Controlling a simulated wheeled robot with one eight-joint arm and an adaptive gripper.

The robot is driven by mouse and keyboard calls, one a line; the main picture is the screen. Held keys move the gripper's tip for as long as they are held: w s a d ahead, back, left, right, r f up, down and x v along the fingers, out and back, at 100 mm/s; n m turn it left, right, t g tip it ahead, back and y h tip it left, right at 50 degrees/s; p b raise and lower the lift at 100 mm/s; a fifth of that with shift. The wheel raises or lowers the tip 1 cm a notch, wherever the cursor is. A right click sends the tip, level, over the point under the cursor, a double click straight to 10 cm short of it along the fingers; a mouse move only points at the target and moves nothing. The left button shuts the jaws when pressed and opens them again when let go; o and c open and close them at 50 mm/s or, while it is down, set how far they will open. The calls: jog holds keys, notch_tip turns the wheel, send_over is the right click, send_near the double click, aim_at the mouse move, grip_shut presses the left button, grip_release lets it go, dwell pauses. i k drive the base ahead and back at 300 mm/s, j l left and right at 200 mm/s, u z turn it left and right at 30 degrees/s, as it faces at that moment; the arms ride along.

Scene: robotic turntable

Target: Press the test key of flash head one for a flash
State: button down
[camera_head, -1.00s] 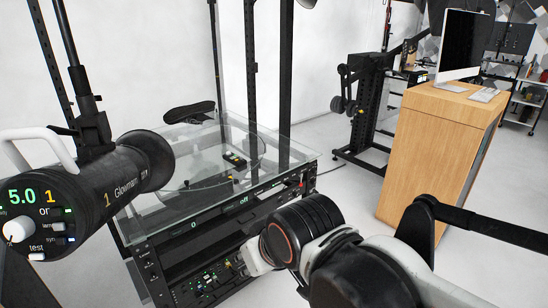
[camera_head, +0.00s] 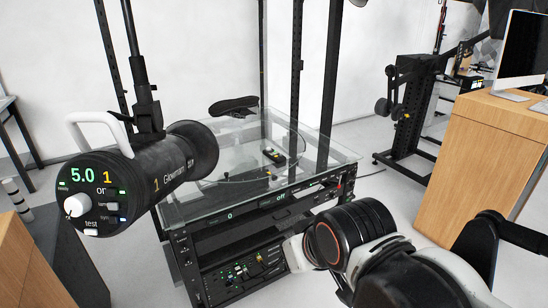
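Flash head one (camera_head: 150,178) is a black cylinder marked "1" with a white handle, on a dark stand at the left. Its round rear panel faces me and shows "5.0" and "1", a white knob and small keys. The test key (camera_head: 91,232) is at the bottom of the panel, under the label "test". My arm reaches in from the lower right, well to the right of the flash head. My gripper's fingertips are not visible; only arm links with a black ringed joint show.
The glass turntable (camera_head: 325,160) on its black rack (camera_head: 194,290) stands in the middle, beyond the flash head. A wooden cabinet (camera_head: 480,175) with a monitor (camera_head: 522,50) is at the right. A wooden block (camera_head: 25,265) is at lower left. Grey floor shows between.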

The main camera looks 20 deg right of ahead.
aim_at(87, 231)
jog(key=k+j+z, duration=0.25)
jog(key=k, duration=0.25)
jog(key=k+j+z, duration=0.2)
jog(key=k+j, duration=0.15)
jog(key=k, duration=0.2)
jog(key=k+j+z, duration=0.25)
jog(key=k, duration=0.3)
jog(key=i+l, duration=0.1)
jog(key=i, duration=0.2)
jog(key=z, duration=0.05)
